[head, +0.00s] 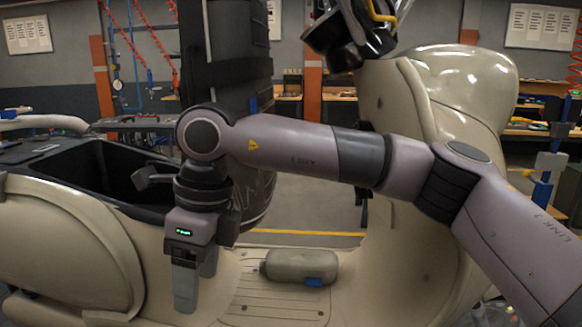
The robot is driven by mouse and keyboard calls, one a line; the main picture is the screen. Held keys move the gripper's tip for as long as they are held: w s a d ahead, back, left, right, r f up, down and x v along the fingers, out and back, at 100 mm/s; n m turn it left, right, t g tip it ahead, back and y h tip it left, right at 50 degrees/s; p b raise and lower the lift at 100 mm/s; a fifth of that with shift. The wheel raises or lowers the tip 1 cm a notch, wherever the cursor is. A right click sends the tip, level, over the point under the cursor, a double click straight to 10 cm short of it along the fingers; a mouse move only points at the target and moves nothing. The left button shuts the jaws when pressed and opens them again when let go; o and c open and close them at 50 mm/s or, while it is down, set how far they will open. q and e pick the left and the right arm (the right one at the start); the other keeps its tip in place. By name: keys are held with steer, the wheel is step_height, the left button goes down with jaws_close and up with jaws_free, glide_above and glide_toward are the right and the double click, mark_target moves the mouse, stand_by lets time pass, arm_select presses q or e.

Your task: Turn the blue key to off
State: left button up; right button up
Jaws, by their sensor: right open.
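I cannot make out a clear blue key. The cream scooter (65,240) stands across the view. My right gripper (196,290) points down, open and empty, above the left side of the footboard, left of the canister. Its arm crosses from the right in front of the scooter. My left gripper is out of view.
The raised black seat (232,50) stands behind my right arm. An open black storage bin (100,170) is at left. Dark handlebar parts with a yellow cable (350,35) are at top centre. The cream front shield (410,100) rises at right. Workbenches stand behind.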

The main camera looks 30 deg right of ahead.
steer(key=w+d+r+m+t+h, duration=0.15)
steer(key=d+r+h, duration=0.25)
steer(key=d+r, duration=0.5)
steer(key=w+d+r+m+t+h, duration=0.1)
steer(key=d+r+m+t+h, duration=0.25)
steer(key=d+r, duration=0.45)
steer(key=shift+g+h, duration=0.35)
steer(key=shift+g, duration=0.15)
steer(key=shift+w+d+f+p, duration=0.35)
steer(key=shift+w+d, duration=1)
steer(key=shift+d, duration=0.5)
steer(key=shift+w+d+f+p, duration=0.2)
steer(key=shift+w+d+f, duration=0.25)
steer(key=shift+w+d, duration=1.15)
steer(key=shift+w+d+f+p, duration=0.35)
steer(key=shift+w+d, duration=0.7)
steer(key=shift+d, duration=1.1)
